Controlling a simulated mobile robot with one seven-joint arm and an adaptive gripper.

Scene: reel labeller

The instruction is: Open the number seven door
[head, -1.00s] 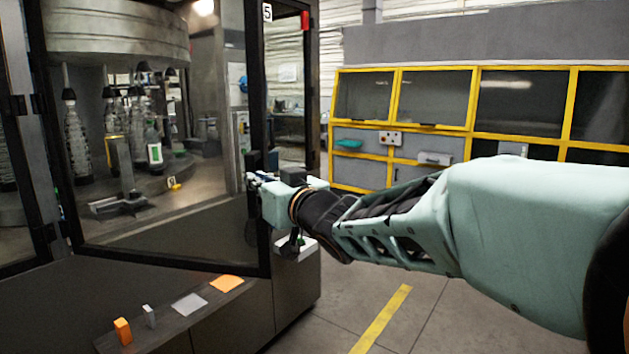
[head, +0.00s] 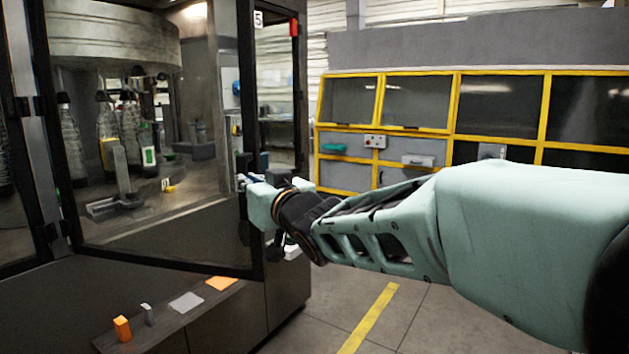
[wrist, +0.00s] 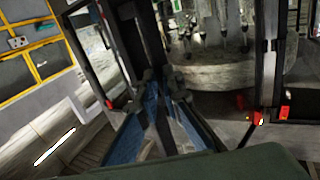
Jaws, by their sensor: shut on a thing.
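A large glass door with a black frame (head: 160,262) fills the left of the head view, on a dark machine. A white label with a 5 (head: 258,18) shows at the top, by the door's right edge; I see no readable 7. My gripper (head: 243,181) is at the right upright of this frame, about mid-height. In the wrist view, the blue fingers of my gripper (wrist: 163,88) are closed together against a dark upright part. They are shut on what looks like the door handle, which the fingers and wrist mostly hide.
Bottles (head: 107,130) stand inside the machine behind the glass. A low ledge in front holds an orange block (head: 122,328), a grey block (head: 147,314) and flat pads. Yellow-framed cabinets (head: 430,110) stand at the back right. Floor with a yellow line (head: 370,318) is open below my arm.

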